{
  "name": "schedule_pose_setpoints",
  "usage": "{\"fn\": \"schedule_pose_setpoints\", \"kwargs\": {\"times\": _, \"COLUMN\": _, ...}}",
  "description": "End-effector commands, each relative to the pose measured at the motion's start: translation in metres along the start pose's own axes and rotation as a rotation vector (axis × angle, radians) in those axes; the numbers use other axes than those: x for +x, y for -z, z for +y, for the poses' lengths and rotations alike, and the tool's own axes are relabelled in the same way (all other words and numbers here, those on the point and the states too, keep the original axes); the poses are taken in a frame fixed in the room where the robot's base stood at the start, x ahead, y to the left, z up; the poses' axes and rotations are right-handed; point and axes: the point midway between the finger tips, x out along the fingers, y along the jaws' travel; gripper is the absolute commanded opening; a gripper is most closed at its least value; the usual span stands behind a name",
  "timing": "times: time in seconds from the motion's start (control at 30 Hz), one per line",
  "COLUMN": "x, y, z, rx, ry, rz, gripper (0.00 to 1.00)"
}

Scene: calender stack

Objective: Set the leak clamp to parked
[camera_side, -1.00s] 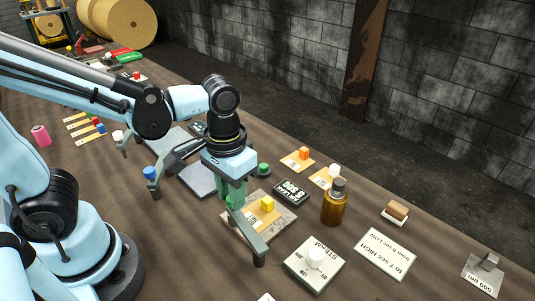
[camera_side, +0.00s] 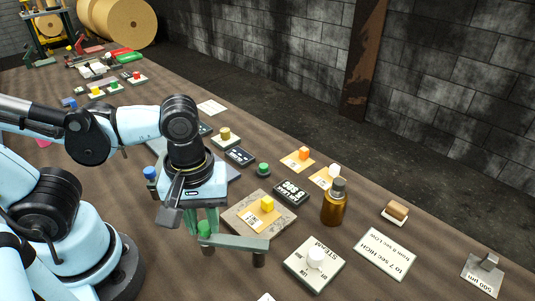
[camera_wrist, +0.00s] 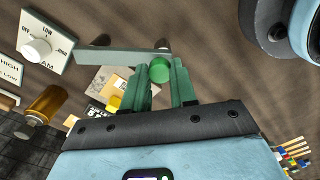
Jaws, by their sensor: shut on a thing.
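A grey bar (camera_side: 236,243), which looks like the leak clamp, has a green knob (camera_wrist: 159,70) at one end and a dark post (camera_side: 259,261) under its other end. The bar also shows in the wrist view (camera_wrist: 120,57). My gripper (camera_side: 204,227) is shut on the green knob, with a green finger on each side of it in the wrist view (camera_wrist: 160,82). The bar lies along the front side of a speckled plate (camera_side: 236,215), clear of the yellow cube (camera_side: 267,204) on that plate. Any parked mark under the bar is hidden or not readable.
A white steam dial (camera_side: 315,257) stands right of the bar. An amber bottle (camera_side: 334,205) and a dark display (camera_side: 291,193) stand behind. A blue knob (camera_side: 150,173) is left of my gripper.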

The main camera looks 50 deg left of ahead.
Motion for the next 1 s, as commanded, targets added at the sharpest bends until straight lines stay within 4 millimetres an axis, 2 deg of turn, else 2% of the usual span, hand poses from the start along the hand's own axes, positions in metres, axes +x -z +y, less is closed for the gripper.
{"fn": "schedule_pose_setpoints", "kwargs": {"times": 0.3, "x": 0.0001, "y": -0.0092, "z": -0.0026, "rx": -0.099, "ry": 0.003, "rz": 0.0, "gripper": 0.0}}
{"fn": "schedule_pose_setpoints", "kwargs": {"times": 0.77, "x": 0.0001, "y": -0.0113, "z": -0.0028, "rx": -0.113, "ry": 0.004, "rz": -0.004, "gripper": 0.0}}
{"fn": "schedule_pose_setpoints", "kwargs": {"times": 0.8, "x": 0.0001, "y": -0.0114, "z": -0.0029, "rx": -0.112, "ry": 0.004, "rz": -0.005, "gripper": 0.28}}
{"fn": "schedule_pose_setpoints", "kwargs": {"times": 0.97, "x": 0.0001, "y": -0.0111, "z": -0.0026, "rx": -0.112, "ry": 0.003, "rz": -0.003, "gripper": 0.52}}
{"fn": "schedule_pose_setpoints", "kwargs": {"times": 1.0, "x": 0.0001, "y": -0.011, "z": -0.0025, "rx": -0.112, "ry": 0.003, "rz": -0.003, "gripper": 0.52}}
